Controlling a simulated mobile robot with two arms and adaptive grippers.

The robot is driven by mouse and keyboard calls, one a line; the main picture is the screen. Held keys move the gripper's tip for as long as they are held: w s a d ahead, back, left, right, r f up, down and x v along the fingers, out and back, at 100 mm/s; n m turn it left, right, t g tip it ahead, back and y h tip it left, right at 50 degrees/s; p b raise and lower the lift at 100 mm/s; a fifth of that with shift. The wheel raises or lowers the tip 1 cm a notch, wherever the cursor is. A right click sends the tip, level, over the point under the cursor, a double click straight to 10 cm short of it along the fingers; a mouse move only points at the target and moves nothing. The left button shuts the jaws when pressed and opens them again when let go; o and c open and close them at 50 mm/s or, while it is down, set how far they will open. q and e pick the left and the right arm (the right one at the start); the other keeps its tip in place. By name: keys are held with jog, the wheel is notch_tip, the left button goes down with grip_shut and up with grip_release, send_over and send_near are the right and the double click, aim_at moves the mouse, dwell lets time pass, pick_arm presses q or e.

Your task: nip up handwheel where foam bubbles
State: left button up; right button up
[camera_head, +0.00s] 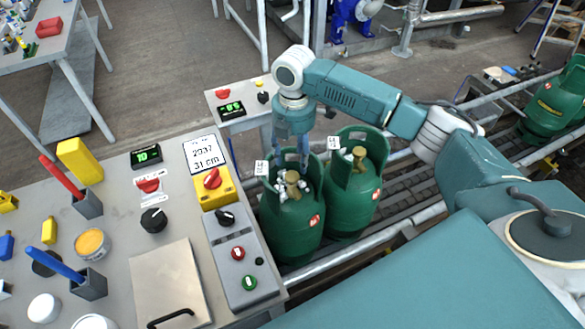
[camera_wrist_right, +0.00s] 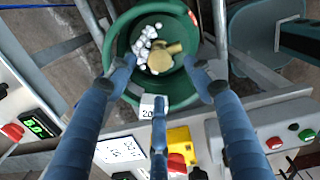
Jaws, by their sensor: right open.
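Two green gas cylinders stand side by side on the conveyor in the head view, a left one (camera_head: 290,222) and a right one (camera_head: 352,198). The left cylinder has a brass valve (camera_head: 292,186), which also shows in the right wrist view (camera_wrist_right: 161,60). White foam bubbles (camera_wrist_right: 145,42) cling beside this valve. My right gripper (camera_head: 297,160) points down over the left cylinder. In the wrist view its blue fingers (camera_wrist_right: 163,85) are spread wide and empty, with the valve beyond and between them. The right cylinder's brass valve (camera_head: 358,156) is partly obscured. My left gripper is not in view.
A control bench (camera_head: 110,220) with knobs, a display, pens and a hinged plate lies left of the cylinders. A smaller console (camera_head: 236,110) stands behind. Conveyor rails (camera_head: 405,215) run past the cylinders. Another green cylinder (camera_head: 556,103) stands far right.

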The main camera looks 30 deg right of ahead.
aim_at(293, 175)
notch_tip(293, 175, down, 5)
jog(key=shift+w+f, duration=0.1)
jog(key=shift+f+p, duration=0.3)
jog(key=shift+f, duration=0.7)
jog(key=c, duration=1.1)
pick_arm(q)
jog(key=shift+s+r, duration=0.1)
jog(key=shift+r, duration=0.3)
pick_arm(e)
jog(key=shift+c, duration=0.3)
